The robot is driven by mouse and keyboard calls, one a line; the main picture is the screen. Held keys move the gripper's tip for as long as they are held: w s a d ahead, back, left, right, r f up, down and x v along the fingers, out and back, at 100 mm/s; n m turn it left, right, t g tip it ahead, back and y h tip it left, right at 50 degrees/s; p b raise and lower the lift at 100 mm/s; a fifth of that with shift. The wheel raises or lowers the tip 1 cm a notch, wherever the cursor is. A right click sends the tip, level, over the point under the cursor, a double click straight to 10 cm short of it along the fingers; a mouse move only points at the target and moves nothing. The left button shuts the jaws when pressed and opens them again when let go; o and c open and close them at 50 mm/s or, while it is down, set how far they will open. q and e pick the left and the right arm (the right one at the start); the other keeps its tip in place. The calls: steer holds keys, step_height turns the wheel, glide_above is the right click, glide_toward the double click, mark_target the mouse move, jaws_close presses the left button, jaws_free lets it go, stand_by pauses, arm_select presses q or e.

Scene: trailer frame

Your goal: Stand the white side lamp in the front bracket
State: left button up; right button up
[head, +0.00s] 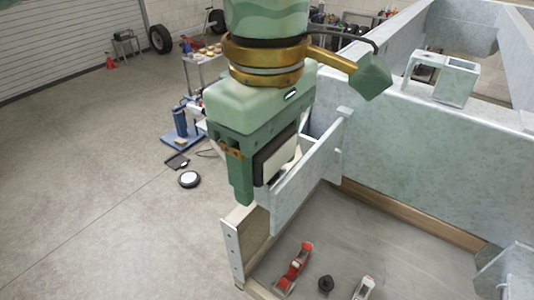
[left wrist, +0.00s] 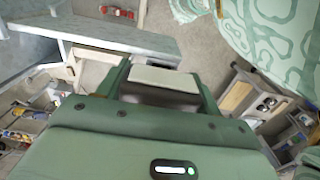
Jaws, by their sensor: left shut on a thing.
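My left gripper (head: 258,185) points down at the near end of the grey trailer frame and is shut on the white side lamp (head: 275,155). The lamp is a pale block with a dark edge, and the fingers hide part of it. In the left wrist view the lamp (left wrist: 165,78) shows as a cream panel between the fingers. A grey upright plate (head: 307,165) of the frame is close beside the lamp; I cannot tell whether they touch. A box-like metal bracket (head: 455,80) stands on the frame's beam at upper right; I cannot tell whether it is the front one. My right gripper is out of view.
A red lamp-like part (head: 293,268), a black round part (head: 326,284) and a small white part (head: 363,288) lie inside the frame. A round white-topped disc (head: 190,179) lies on the floor. A tool cart (head: 205,70) stands behind.

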arm_select(q)
steer(key=shift+f+b, duration=0.35)
steer(key=shift+f, duration=0.25)
steer(key=o, duration=1.2)
steer(key=shift+r, duration=0.1)
steer(key=shift+c, duration=0.2)
step_height(320, 180, up, 16)
steer(key=p, duration=0.2)
steer(key=shift+r, duration=0.15)
